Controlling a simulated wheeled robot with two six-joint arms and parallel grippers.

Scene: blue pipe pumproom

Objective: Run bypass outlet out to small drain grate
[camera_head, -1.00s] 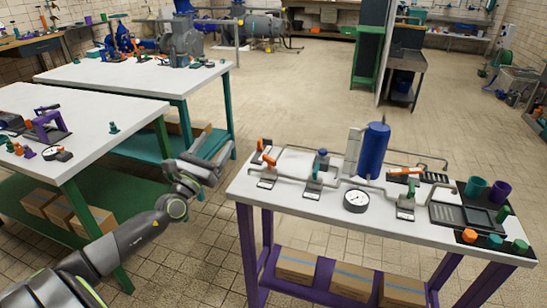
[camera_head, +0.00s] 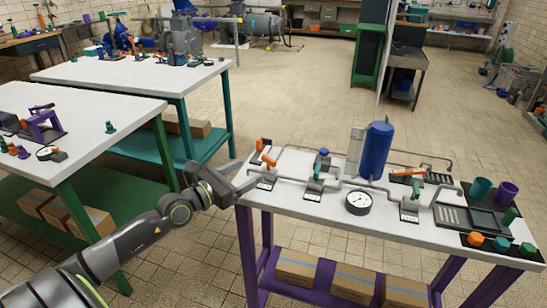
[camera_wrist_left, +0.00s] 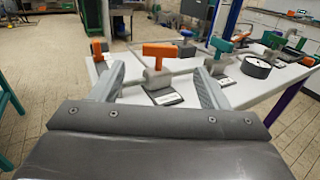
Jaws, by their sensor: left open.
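My left gripper (camera_head: 246,177) is open and empty at the left edge of the white-topped bench. In the left wrist view, an orange T-handled valve (camera_wrist_left: 160,55) stands beyond and between the open fingers, apart from them. It also shows in the head view (camera_head: 268,161). A second orange handle (camera_head: 259,145) is behind it. Grey pipes (camera_head: 335,185) run along the bench past a green-handled valve (camera_head: 315,168) to another valve (camera_head: 410,205). A slotted grate (camera_head: 451,216) lies at the right; another (camera_head: 438,178) lies behind it. I cannot tell which is the small drain grate. My right gripper is out of view.
A blue tank (camera_head: 376,150) and a round gauge (camera_head: 358,201) stand mid-bench. Teal (camera_head: 481,187) and purple (camera_head: 507,192) cups and several coloured caps are at the right end. Another white table (camera_head: 75,120) is at the left. Open floor lies behind the bench.

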